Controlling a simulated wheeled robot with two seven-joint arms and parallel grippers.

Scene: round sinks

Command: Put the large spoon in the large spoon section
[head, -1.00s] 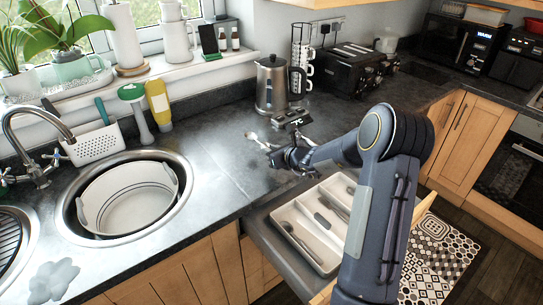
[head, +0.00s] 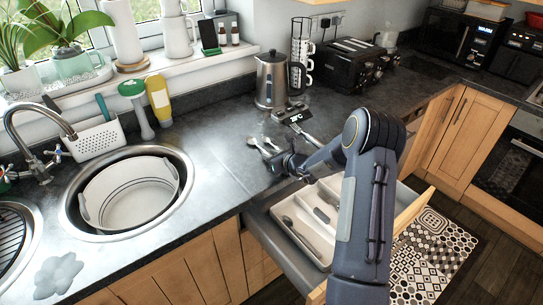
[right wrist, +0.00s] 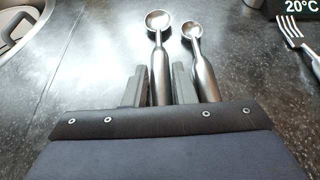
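Two metal spoons lie side by side on the dark counter. The large spoon (right wrist: 158,20) has the bigger bowl and is left of the smaller spoon (right wrist: 193,31) in the right wrist view. My right gripper (right wrist: 159,80) has its fingers on either side of the large spoon's handle, close to it; whether they press on it is unclear. In the head view my right gripper (head: 289,163) is low over the counter near the spoons (head: 260,146). The pale cutlery tray (head: 296,208) sits in the open drawer, partly hidden by my right arm. My left gripper is out of view.
A fork (right wrist: 291,31) lies to the right of the spoons, near a small display showing 20°C (right wrist: 298,6). A kettle (head: 271,80) and toaster (head: 350,65) stand behind. A round sink (head: 72,215) is at left. Cutlery (head: 289,222) lies in the tray.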

